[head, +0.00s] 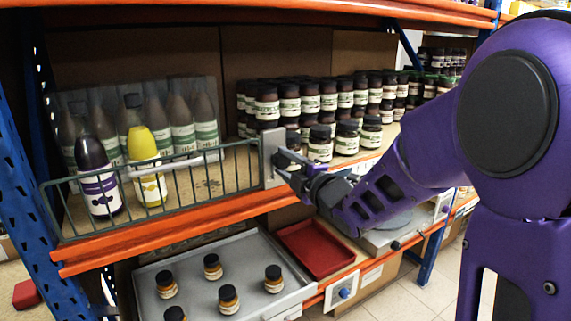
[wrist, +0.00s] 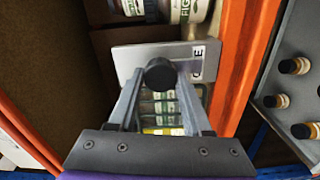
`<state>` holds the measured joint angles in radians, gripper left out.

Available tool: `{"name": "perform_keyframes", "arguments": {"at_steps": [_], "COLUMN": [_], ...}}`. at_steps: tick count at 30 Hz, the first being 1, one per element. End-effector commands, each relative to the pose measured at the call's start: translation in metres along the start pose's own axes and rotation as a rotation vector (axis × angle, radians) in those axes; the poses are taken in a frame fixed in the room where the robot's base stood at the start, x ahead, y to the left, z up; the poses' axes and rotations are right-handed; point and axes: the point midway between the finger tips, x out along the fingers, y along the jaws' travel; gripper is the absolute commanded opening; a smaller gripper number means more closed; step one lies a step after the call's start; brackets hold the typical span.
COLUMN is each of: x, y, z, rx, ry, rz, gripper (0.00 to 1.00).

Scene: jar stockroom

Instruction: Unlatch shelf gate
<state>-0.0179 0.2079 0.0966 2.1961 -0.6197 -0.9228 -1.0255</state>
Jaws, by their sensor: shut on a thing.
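The shelf gate (head: 100,205) is a green wire panel along the front of the upper shelf's left part. A grey latch plate (head: 271,148) stands upright at the gate's right end; in the wrist view the plate (wrist: 125,62) carries a label ending in "E". My gripper (head: 287,162) is at this plate. In the wrist view its fingers (wrist: 160,85) are closed around a round black knob (wrist: 160,74) in front of the plate. Whether the latch is released cannot be seen.
Behind the gate stand a dark bottle (head: 100,180) and a yellow bottle (head: 147,165). Several dark jars (head: 320,145) crowd the shelf right of the plate. Below are a grey tray (head: 200,262) with small jars and a red tray (head: 318,250). An orange shelf beam (head: 190,228) runs under the gate.

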Motion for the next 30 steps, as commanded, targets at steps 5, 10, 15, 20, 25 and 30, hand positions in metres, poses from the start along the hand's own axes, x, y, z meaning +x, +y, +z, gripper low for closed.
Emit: {"name": "perform_keyframes", "arguments": {"at_steps": [5, 10, 15, 20, 25, 30], "x": [0.0004, 0.0004, 0.0002, 0.0001, 0.0003, 0.0017], "y": [0.0014, 0.0014, 0.0009, 0.0005, 0.0003, 0.0001], "z": [-0.0004, -0.0003, -0.0002, -0.0001, 0.0, 0.0006], "rx": [-0.004, -0.004, -0.003, -0.002, -0.001, -0.001], "ry": [0.001, 0.001, 0.001, 0.001, 0.0, 0.0], "rz": [0.003, 0.003, 0.002, 0.001, 0.0, 0.0], "gripper": [0.0, 0.55, 0.79, 0.79, 0.79, 0.79]}}
